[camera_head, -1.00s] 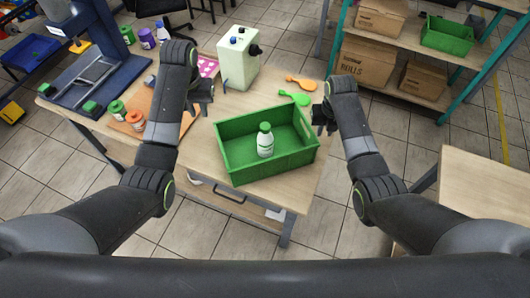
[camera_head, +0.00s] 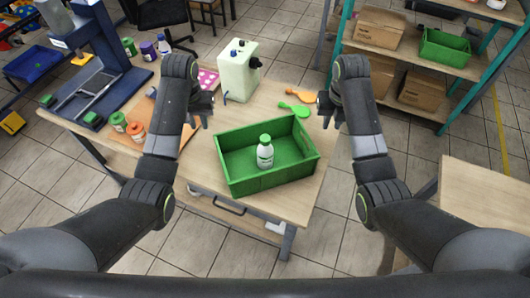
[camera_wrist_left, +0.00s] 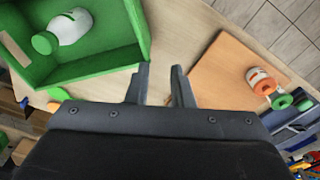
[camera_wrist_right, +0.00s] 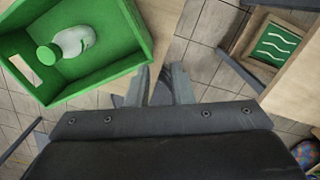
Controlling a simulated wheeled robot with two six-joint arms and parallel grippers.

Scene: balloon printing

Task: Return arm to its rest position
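My left gripper (camera_head: 200,108) hangs above the table, left of the green crate (camera_head: 232,183). Its two fingers stand apart with nothing between them in the left wrist view (camera_wrist_left: 161,85). My right gripper (camera_head: 326,108) is in the air beside the crate's right end. Its fingers are also apart and empty in the right wrist view (camera_wrist_right: 163,85). Inside the crate stands a white bottle with a green cap (camera_head: 265,155). Neither gripper touches the crate or the bottle.
A pale machine (camera_head: 238,72) stands at the table's back, with orange (camera_head: 301,93) and green (camera_head: 295,108) balloon-shaped pieces to its right. Paint jars (camera_head: 118,121) stand at left near a blue press (camera_head: 95,30). A shelf (camera_head: 400,60) with boxes is behind right.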

